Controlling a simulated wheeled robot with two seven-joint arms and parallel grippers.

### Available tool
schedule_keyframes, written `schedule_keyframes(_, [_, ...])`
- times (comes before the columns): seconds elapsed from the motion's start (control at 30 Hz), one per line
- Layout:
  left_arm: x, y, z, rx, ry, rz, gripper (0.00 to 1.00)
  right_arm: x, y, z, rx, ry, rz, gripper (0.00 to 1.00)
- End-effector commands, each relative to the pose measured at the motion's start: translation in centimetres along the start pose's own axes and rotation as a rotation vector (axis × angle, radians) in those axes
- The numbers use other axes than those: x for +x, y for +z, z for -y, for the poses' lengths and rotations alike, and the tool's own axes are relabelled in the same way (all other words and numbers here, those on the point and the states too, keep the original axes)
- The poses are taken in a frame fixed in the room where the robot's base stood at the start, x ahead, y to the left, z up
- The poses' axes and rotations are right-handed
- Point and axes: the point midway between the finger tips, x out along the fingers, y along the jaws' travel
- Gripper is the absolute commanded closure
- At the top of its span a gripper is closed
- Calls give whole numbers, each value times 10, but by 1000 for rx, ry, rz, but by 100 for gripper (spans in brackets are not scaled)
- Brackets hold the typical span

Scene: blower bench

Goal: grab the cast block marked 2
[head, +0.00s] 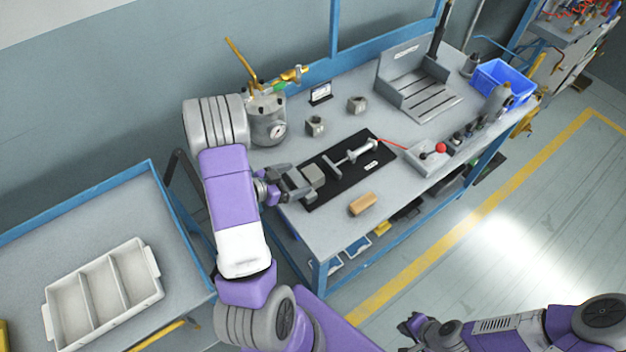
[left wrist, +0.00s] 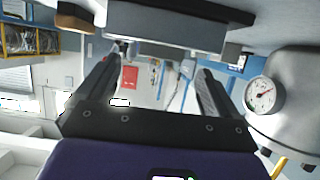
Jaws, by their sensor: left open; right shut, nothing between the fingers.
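A grey cast block (head: 313,176) sits at the left end of a black mat (head: 345,189) on the bench. My left gripper (head: 296,181) is open beside it, with its fingertips at the block's left side. In the left wrist view a large grey block-like shape (left wrist: 165,28) lies ahead of the open fingers (left wrist: 155,80). Two more grey blocks with holes, one nearer (head: 315,126) and one farther (head: 357,104), stand behind the mat. I cannot read a number on any of them. My right gripper (head: 412,328) is shut and empty, low over the floor.
A grey canister with a dial (head: 267,126) stands behind my left gripper. A metal shaft piece (head: 356,152) lies on the mat and a tan block (head: 362,204) in front. A slotted angle plate (head: 420,90) and blue bin (head: 503,84) are farther right.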

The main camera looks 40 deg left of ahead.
Motion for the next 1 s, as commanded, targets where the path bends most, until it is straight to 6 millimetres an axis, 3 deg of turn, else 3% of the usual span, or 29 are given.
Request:
schedule_keyframes(0.23, [20, -2, 0, 3, 1, -1, 6, 2, 0, -1, 0, 0, 0, 100])
schedule_keyframes(0.53, [67, -2, 0, 5, 2, -1, 6, 10, 0, -4, 0, 0, 0, 100])
schedule_keyframes(0.87, [74, -3, 0, 3, -1, -1, 6, 10, 0, -4, 0, 0, 0, 100])
schedule_keyframes(1.0, [74, -3, 0, 3, -1, -1, 25, 10, 0, -4, 0, 0, 0, 100])
